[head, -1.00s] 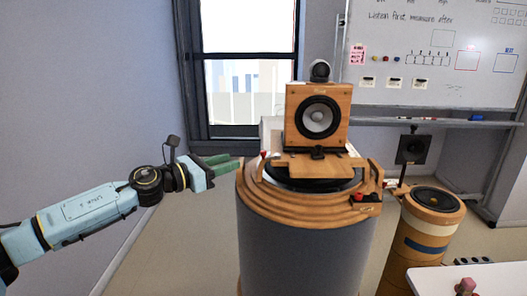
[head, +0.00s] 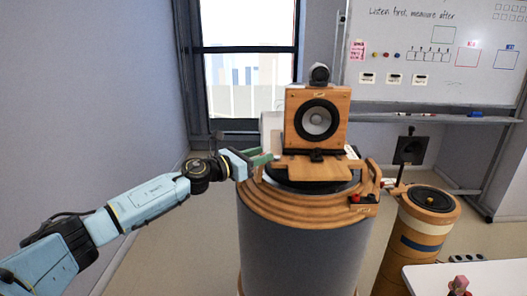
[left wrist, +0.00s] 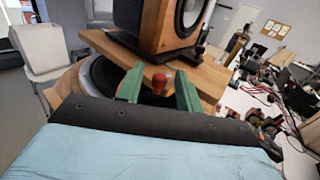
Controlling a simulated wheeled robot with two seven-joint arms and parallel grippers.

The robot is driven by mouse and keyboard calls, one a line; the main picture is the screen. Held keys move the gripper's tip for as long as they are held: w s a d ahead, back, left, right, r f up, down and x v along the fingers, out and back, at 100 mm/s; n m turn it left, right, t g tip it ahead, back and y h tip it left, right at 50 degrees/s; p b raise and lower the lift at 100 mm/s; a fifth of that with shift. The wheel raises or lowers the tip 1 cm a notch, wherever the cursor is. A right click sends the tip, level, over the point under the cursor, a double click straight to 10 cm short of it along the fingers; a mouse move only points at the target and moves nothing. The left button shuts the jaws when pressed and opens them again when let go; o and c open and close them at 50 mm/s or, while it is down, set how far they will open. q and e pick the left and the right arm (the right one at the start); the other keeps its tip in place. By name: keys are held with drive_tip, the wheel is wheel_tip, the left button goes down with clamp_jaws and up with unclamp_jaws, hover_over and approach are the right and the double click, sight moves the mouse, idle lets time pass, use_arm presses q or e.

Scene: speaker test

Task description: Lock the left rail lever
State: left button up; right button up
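The rail lever's red knob (left wrist: 159,82) shows in the left wrist view between my left gripper's two green fingers (left wrist: 159,91), closer to the right one. The fingers are open, with visible gaps to the knob. In the head view my left gripper (head: 259,159) is at the left edge of the round wooden turntable top, beside the wooden board (head: 314,170) under the speaker, and it hides the knob. The speaker (head: 317,119) stands upright on the board. The lever's lower part is hidden. My right gripper is not in view.
Red and black knobs (head: 362,198) sit on the top's front right edge. A smaller round wooden stand (head: 430,215) is at the right, and a white table corner (head: 470,280) at the lower right. Floor left of the large drum is clear.

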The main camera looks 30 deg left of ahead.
use_arm(q)
drive_tip(key=shift+x, duration=0.85)
clamp_jaws()
